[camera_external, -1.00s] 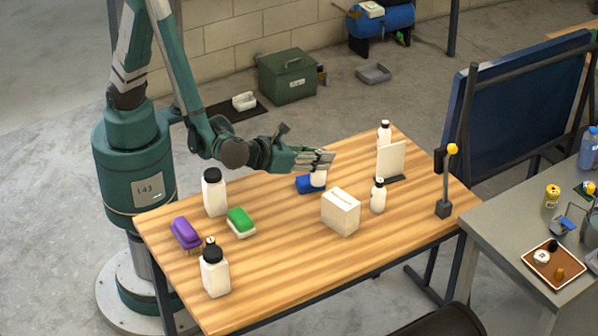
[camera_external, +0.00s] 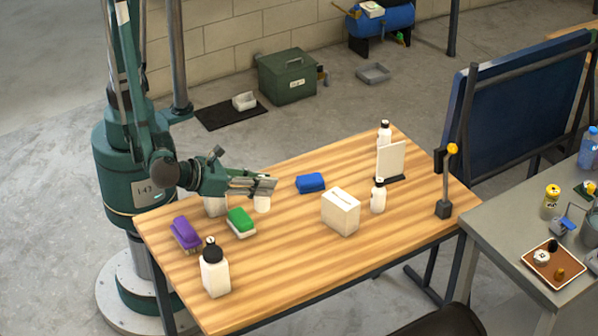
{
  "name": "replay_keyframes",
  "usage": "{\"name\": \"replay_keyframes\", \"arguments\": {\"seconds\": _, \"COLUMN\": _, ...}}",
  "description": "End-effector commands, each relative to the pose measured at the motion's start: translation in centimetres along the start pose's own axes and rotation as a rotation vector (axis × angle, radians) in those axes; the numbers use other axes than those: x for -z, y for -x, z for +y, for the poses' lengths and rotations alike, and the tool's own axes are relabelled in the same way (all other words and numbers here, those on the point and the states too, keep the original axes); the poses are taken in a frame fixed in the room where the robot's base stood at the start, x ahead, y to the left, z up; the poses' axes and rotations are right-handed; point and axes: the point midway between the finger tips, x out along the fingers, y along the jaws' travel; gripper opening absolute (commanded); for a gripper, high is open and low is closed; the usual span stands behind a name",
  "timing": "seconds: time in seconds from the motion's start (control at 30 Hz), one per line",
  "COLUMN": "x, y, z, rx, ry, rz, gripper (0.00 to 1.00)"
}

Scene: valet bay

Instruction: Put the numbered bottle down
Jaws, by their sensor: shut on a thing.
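My gripper (camera_external: 266,186) is over the left half of the wooden table, shut on a white bottle (camera_external: 262,204). The bottle hangs upright below the fingers, and its top is hidden by them. I cannot tell whether its base touches the table, and no number can be read on it. It is to the right of the green-and-white brush (camera_external: 241,222) and left of the blue block-like item (camera_external: 310,183).
A white bottle (camera_external: 215,207) stands partly hidden behind my arm. A black-capped bottle (camera_external: 215,275) and purple brush (camera_external: 185,234) are at the left. A white box (camera_external: 340,212), small bottle (camera_external: 378,197), upright white panel (camera_external: 391,160) and another bottle (camera_external: 384,134) stand right. The front middle is clear.

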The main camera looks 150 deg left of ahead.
Motion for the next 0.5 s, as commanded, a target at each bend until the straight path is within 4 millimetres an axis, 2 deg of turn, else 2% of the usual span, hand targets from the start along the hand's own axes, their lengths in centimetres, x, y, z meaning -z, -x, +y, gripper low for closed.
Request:
{"name": "replay_keyframes", "arguments": {"seconds": 0.1, "x": 0.9, "y": 2.3, "z": -0.1, "rx": 0.018, "ry": -0.007, "rz": -0.001, "gripper": 0.00}}
{"name": "replay_keyframes", "arguments": {"seconds": 0.5, "x": 3.6, "y": 9.1, "z": 0.5, "rx": 0.067, "ry": -0.027, "rz": -0.006, "gripper": 0.00}}
